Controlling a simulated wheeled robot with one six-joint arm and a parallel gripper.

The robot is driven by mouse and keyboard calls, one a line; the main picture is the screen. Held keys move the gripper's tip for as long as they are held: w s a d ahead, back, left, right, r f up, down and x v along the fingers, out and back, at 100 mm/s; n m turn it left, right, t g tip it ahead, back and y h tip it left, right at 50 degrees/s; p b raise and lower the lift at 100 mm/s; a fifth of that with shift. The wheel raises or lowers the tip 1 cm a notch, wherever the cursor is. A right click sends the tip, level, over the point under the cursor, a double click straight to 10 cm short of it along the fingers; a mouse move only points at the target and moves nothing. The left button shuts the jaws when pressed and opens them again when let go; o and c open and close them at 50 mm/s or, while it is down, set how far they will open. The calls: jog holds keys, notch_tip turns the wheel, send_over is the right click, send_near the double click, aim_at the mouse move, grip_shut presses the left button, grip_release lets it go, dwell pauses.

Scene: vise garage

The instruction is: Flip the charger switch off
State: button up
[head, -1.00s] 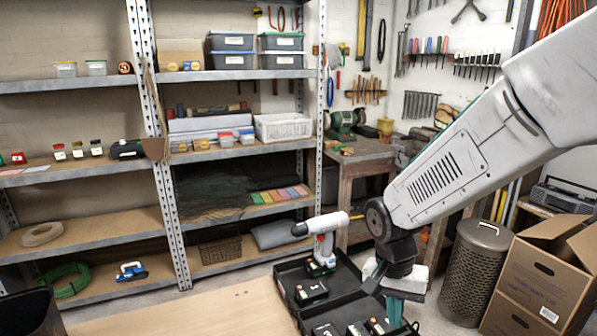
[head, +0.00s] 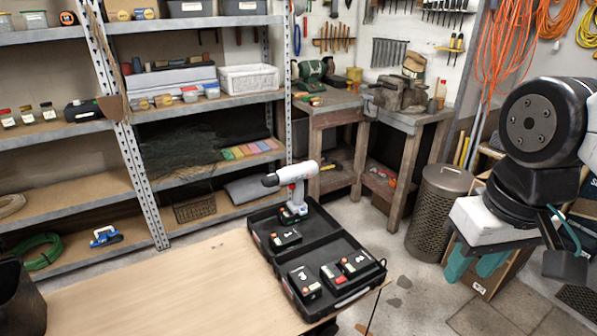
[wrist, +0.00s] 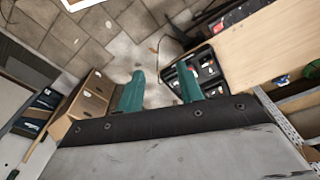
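I cannot make out a charger or its switch for certain in either view. A black and green boxy device (head: 84,109) sits on the left shelf in the head view; it is too small to tell what it is. An open black tool case (head: 340,262) lies on the wooden table, with several black battery-like blocks (head: 305,282) in it. My gripper (head: 474,265) hangs at the right, away from the case. In the wrist view its two teal fingers (wrist: 160,88) are apart, with nothing between them.
The wooden table (head: 160,290) is mostly bare at the front. Shelving (head: 150,185) stands behind it at the left. A workbench with a vise (head: 405,92) is at the back. A perforated metal bin (head: 440,205) and a cardboard box (wrist: 92,95) stand near my gripper.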

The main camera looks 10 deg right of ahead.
jog(key=m+g, duration=0.1)
jog(key=m, duration=1.2)
send_near(344, 278)
jog(key=shift+w, duration=0.25)
jog(key=shift+m, duration=0.3)
notch_tip(344, 278, down, 8)
jog(key=shift+r, duration=0.2)
jog(key=shift+c, duration=0.3)
